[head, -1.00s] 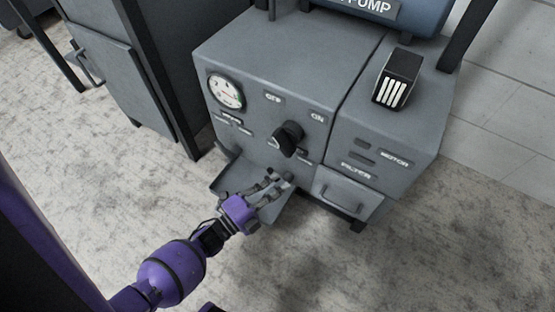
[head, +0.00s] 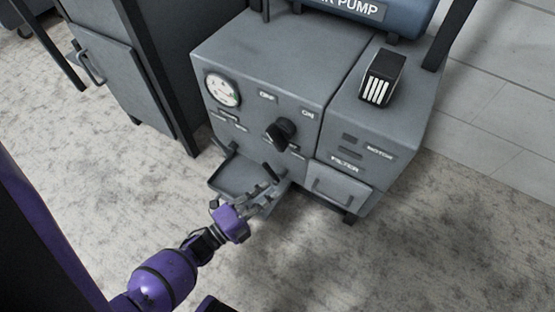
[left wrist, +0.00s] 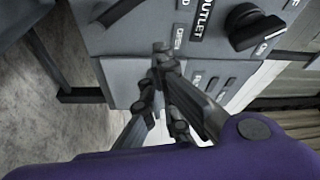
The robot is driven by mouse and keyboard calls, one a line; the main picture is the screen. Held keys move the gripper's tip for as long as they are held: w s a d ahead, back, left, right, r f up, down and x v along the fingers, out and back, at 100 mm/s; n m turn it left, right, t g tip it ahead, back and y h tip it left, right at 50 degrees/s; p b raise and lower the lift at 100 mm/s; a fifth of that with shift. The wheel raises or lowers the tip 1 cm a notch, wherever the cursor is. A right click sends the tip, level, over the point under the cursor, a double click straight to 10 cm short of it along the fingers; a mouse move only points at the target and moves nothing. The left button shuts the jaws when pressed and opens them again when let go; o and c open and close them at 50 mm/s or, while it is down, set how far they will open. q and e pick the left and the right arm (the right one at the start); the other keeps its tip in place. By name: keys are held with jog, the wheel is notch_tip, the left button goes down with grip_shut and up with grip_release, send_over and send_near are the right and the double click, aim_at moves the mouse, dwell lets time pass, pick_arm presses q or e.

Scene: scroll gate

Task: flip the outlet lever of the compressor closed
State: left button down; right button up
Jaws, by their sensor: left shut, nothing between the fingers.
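The grey compressor (head: 300,120) stands in the middle of the head view, with a gauge and a black knob (head: 280,134) on its front. The knob also shows at top right in the left wrist view (left wrist: 256,29). The OUTLET label (left wrist: 204,18) is beside it, with an OPEN label below left. My left gripper (head: 270,191) is shut and empty, low in front of the panel. Its fingers (left wrist: 153,88) overlap the panel below the OPEN label. I cannot clearly separate the outlet lever from the fingers, or tell whether they touch. My right gripper is not in view.
A grey tray (head: 222,180) juts from the compressor's lower front, just behind my left gripper. A filter drawer (head: 341,187) with a handle is to the right. A dark cabinet (head: 110,75) stands at left. The floor in front is clear.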

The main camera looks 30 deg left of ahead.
pick_arm(q)
jog(key=shift+f+v, duration=0.2)
jog(key=shift+v, duration=2.05)
